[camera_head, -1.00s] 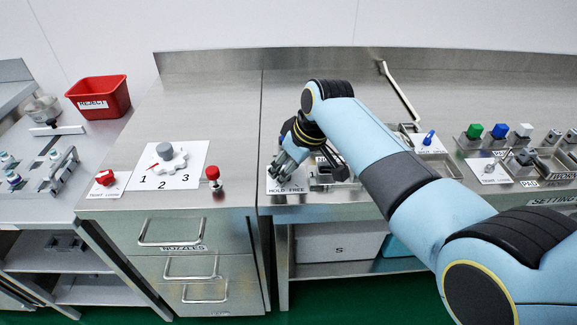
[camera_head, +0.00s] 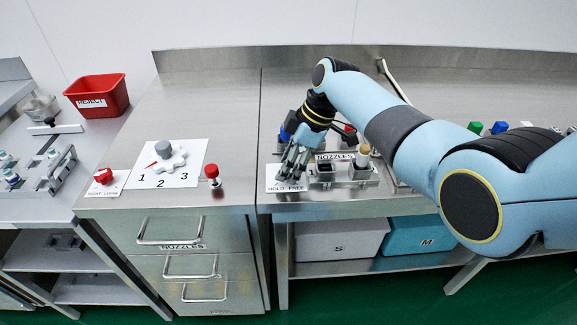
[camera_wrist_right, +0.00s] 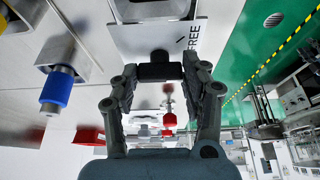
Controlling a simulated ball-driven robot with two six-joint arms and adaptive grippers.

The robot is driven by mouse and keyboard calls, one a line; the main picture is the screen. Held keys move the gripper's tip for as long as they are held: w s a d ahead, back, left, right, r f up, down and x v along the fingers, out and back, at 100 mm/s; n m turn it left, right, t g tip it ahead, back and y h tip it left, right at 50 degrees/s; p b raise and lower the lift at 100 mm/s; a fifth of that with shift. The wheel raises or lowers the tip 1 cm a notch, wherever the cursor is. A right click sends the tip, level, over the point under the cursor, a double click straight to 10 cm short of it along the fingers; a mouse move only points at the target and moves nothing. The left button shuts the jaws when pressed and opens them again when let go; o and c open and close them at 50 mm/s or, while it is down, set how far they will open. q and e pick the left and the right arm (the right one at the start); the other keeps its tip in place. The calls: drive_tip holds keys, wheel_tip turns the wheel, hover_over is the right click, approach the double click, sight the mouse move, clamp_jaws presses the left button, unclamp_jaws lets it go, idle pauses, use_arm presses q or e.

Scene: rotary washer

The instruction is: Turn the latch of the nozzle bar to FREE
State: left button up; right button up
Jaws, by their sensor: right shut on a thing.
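The white HOLD/FREE plate (camera_head: 271,184) lies near the front edge of the right-hand counter. My right gripper (camera_head: 291,168) comes down over it from behind in the head view. In the right wrist view my right gripper (camera_wrist_right: 160,72) is shut on a dark latch handle (camera_wrist_right: 160,71), which sits between the fingertips. The plate (camera_wrist_right: 185,55) shows beside it, with FREE readable and HOLD cut off. The fingers hide the latch in the head view, so its exact angle cannot be told there. My left gripper is not in view.
A metal NOZZLES holder (camera_head: 340,174) stands just right of the plate. A blue-tipped part (camera_wrist_right: 57,90) on a metal block shows at left in the wrist view. A red knob (camera_head: 212,171) and numbered dial (camera_head: 171,158) are on the left counter. Steel between is clear.

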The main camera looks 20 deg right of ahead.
drive_tip(key=n+g+b, duration=0.1)
drive_tip(key=n, duration=0.1)
drive_tip(key=n+b, duration=0.1)
drive_tip(key=n, duration=0.1)
drive_tip(key=shift+w+f+n+g+b, duration=0.15)
drive_tip(key=shift+n+g+b, duration=0.15)
drive_tip(key=shift+g+b, duration=0.1)
drive_tip(key=shift+w+n+g+b, duration=0.1)
drive_tip(key=shift+n+g+b, duration=0.6)
drive_tip(key=shift+n+b, duration=0.85)
drive_tip(key=shift+n, duration=0.45)
drive_tip(key=o, duration=1.2)
drive_tip(key=shift+c, duration=0.2)
drive_tip(key=shift+r, duration=0.2)
drive_tip(key=shift+d+r, duration=0.1)
drive_tip(key=shift+r, duration=0.1)
drive_tip(key=v, duration=1.1)
drive_tip(key=shift+r, duration=0.25)
